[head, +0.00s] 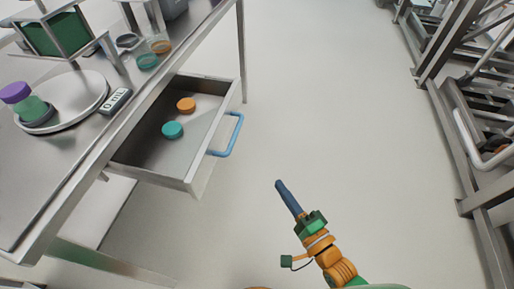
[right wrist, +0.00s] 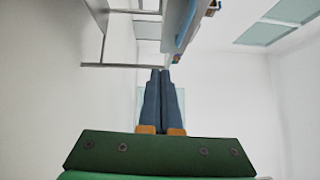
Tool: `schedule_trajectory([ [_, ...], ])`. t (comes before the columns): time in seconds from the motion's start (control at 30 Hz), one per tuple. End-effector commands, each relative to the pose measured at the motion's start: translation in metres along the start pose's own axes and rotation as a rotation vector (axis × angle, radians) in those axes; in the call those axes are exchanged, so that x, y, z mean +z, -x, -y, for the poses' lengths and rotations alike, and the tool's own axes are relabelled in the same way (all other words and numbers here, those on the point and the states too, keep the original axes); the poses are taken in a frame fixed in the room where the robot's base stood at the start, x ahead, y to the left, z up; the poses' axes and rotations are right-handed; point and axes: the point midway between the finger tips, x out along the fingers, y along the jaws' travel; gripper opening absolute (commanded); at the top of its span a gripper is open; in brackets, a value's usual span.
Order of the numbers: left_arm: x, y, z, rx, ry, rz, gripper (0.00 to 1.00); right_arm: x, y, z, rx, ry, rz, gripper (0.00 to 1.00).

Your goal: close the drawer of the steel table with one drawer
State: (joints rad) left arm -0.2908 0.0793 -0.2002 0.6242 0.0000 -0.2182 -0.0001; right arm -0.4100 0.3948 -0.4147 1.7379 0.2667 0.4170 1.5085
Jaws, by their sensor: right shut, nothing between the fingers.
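The steel table (head: 75,165) stands at the left in the head view. Its one drawer (head: 150,178) is pulled out towards the right, with a blue handle (head: 231,136) on its front. An orange disc (head: 186,105) and a teal disc (head: 172,130) lie inside it. My right gripper (head: 279,184) is shut and empty, to the right of and nearer than the handle, apart from it. In the right wrist view its two fingers (right wrist: 164,75) lie together, with the blue handle (right wrist: 187,25) beyond them. My left gripper is not in view.
On the table top are a round plate (head: 85,85) bearing a purple-capped jar (head: 30,103), a display reading 0 (head: 115,101) and several small containers. A metal rack (head: 470,120) stands at the right. The floor between is clear.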

Motion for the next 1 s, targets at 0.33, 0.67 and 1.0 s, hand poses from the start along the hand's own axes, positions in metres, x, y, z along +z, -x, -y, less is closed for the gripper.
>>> schedule_trajectory([
  [0.33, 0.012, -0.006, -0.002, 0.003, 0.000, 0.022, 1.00, 0.008, -0.040, 0.027, -0.097, -0.121, 0.027, 0.00],
  [0.67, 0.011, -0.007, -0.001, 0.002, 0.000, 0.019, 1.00, 0.015, -0.108, 0.034, -0.092, -0.122, 0.027, 0.00],
  [1.0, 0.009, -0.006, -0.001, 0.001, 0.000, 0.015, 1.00, 0.038, -0.129, 0.037, -0.089, -0.119, 0.026, 0.00],
])
